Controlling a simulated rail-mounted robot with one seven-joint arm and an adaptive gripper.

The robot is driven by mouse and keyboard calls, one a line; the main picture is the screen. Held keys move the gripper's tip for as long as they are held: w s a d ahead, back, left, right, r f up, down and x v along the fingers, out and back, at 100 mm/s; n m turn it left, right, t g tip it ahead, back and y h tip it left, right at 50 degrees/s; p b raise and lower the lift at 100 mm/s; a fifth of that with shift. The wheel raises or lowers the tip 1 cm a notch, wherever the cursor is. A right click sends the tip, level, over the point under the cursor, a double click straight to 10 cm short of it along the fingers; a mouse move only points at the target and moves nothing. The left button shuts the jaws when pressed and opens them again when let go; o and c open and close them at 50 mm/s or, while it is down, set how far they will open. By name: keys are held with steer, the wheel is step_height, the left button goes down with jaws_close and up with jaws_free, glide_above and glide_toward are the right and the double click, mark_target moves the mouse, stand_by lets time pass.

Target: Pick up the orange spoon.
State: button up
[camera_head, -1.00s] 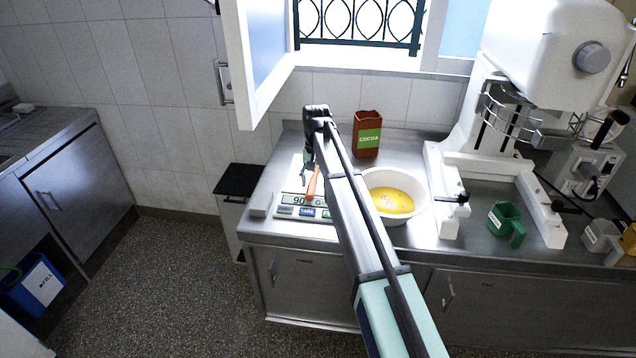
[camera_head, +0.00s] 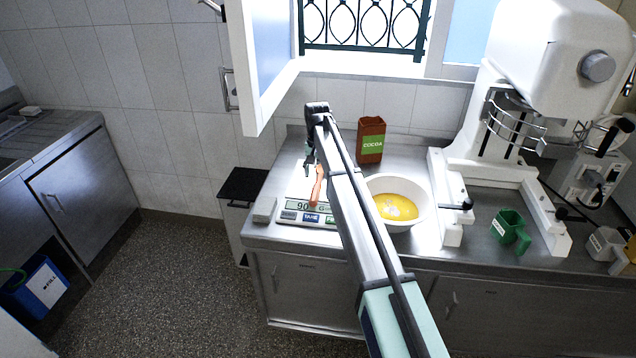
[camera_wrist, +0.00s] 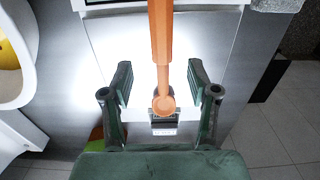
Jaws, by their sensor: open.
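The orange spoon (camera_head: 317,186) lies on the kitchen scale (camera_head: 297,215), whose display reads about 90. In the wrist view the spoon (camera_wrist: 161,50) runs from the top edge down to a rounded end between my fingers. My gripper (camera_wrist: 160,88) is open, with one green-padded finger on each side of the spoon and visible gaps to both. In the head view my gripper (camera_head: 309,166) is above the scale's far part, and my arm hides part of the scale.
A white bowl of yellow mixture (camera_head: 421,215) stands right of the scale. A brown cocoa box (camera_head: 371,140) stands behind. A white mixer (camera_head: 540,60) and green cup (camera_head: 509,228) are to the right. An open cabinet door (camera_head: 262,70) hangs at upper left.

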mark_target(316, 187)
steer(key=shift+s+a+f+p, duration=0.1)
steer(key=shift+f+p, duration=0.55)
steer(key=shift+f, duration=1.05)
steer(key=shift+a+f+p, duration=0.1)
steer(key=shift+f+p, duration=0.5)
steer(key=shift+f, duration=1.1)
jaws_close()
